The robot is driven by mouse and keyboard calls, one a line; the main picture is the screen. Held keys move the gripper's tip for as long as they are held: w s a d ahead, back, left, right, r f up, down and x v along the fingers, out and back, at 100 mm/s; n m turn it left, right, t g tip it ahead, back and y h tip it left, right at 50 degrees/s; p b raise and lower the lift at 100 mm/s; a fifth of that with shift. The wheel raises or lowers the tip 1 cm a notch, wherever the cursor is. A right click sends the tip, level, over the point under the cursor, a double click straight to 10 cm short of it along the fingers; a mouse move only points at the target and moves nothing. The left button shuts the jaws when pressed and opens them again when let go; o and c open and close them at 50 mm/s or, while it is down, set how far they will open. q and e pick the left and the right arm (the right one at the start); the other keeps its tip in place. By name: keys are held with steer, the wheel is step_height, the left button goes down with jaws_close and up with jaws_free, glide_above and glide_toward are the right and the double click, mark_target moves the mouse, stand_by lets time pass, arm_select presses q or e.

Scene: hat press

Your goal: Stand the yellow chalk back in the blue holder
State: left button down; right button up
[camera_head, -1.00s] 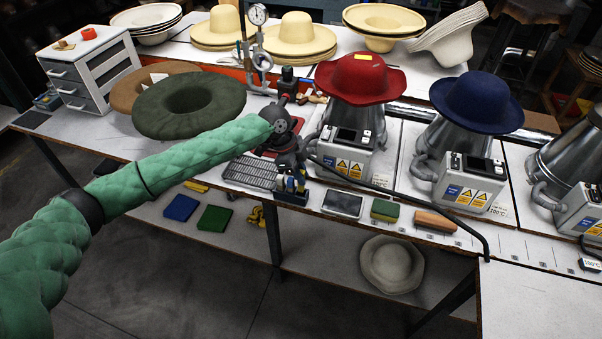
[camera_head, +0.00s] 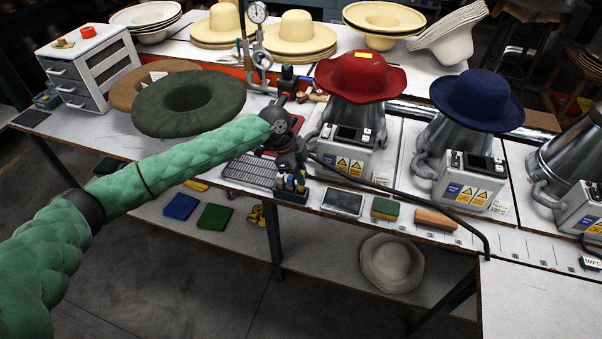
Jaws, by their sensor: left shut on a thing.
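My left arm reaches in from the left, and its dark gripper (camera_head: 293,174) points down just over the small dark blue holder (camera_head: 291,197) near the bench's front edge. The gripper is shut on a slim piece, which I take to be the yellow chalk (camera_head: 290,184). The chalk is tiny here and partly hidden by the fingers. Other slim sticks stand in the holder close by. I cannot tell whether the held chalk's lower end is inside the holder or above it. My right gripper is not in view.
A grey grid plate (camera_head: 250,172) lies left of the holder, and a dark flat pad (camera_head: 343,202) lies right. The red hat's press (camera_head: 345,150) stands behind right. A green-topped sponge (camera_head: 385,208) and an orange-brown block (camera_head: 436,219) lie farther right along the front.

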arm_select(q)
steer(key=shift+f, duration=0.5)
steer(key=shift+f+b, duration=0.35)
steer(key=shift+f, duration=0.2)
stand_by(0.6)
steer(key=c, duration=1.3)
jaws_free()
steer(key=shift+o, duration=0.2)
steer(key=s+d+p+v, duration=0.1)
steer(key=p+v, duration=0.3)
steer(key=v, duration=0.3)
steer(key=shift+w+r+p, duration=0.35)
steer(key=shift+r+p, duration=0.05)
